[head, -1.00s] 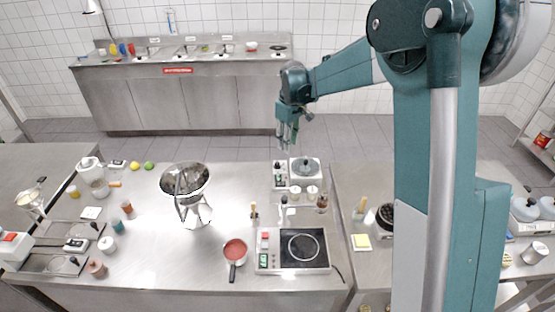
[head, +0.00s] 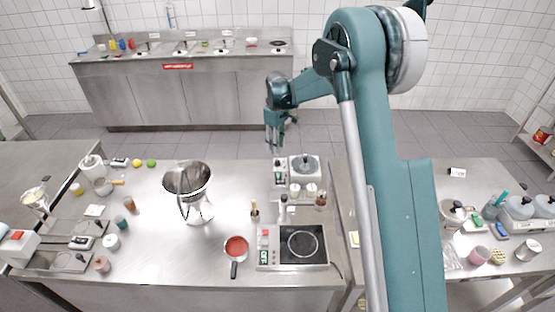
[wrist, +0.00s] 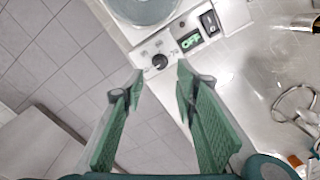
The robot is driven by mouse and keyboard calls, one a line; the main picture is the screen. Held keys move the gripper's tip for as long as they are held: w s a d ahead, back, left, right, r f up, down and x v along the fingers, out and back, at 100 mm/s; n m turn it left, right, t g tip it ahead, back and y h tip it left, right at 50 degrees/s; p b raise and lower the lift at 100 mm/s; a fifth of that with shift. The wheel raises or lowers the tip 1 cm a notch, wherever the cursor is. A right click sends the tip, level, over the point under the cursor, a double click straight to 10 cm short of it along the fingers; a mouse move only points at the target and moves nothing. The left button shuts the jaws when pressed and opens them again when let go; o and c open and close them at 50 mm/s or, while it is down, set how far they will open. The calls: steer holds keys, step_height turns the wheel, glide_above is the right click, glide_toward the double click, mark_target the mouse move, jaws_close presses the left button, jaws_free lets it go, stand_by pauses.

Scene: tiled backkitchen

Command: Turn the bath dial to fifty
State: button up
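The bath (head: 304,168) is a white unit with a round vessel on top, at the back edge of the middle counter in the head view. In the wrist view, its front panel holds the black dial (wrist: 160,61) with small marks around it. A display reading OFF (wrist: 190,40) and a black switch (wrist: 209,22) sit to the dial's right. The dial's exact setting is too small to read. My gripper (wrist: 160,75) is open and empty, its fingertips apart on either side of the dial's line of view. In the head view my gripper (head: 274,147) hangs just left of the bath.
A hotplate (head: 302,245), a pan with red contents (head: 236,248) and small jars stand in front of the bath. A metal bowl on a stand (head: 187,180) is to the left. Counter between the bowl and bath is mostly clear.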

mark_target(278, 161)
steer(key=shift+f, duration=0.15)
steer(key=shift+f, duration=3.75)
steer(key=shift+c, duration=0.5)
steer(key=c, duration=0.8)
